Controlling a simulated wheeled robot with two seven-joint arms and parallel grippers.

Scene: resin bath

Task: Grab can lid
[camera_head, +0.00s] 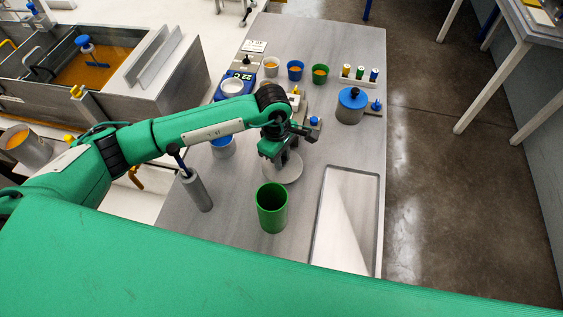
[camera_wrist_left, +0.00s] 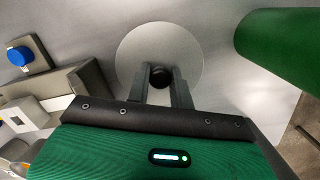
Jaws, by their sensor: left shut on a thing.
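The can lid (camera_head: 285,168) is a light grey disc with a dark round knob, lying at or just above the bench behind the green can. It also shows in the left wrist view (camera_wrist_left: 158,45), with the knob between the fingers. My left gripper (camera_head: 281,160) comes down from above and is shut on the lid's knob; the wrist view shows its two fingers (camera_wrist_left: 160,85) on either side of the knob. The green can (camera_head: 272,210) stands upright and open in front of the lid. Its side fills the upper right of the wrist view (camera_wrist_left: 285,45). My right gripper is not in view.
A recessed tray (camera_head: 347,215) lies right of the can. A grey cylinder with a dark handle (camera_head: 197,190) stands at left. A blue-lidded pot (camera_head: 351,105) and several small cups, including a blue one (camera_head: 295,70), stand farther back.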

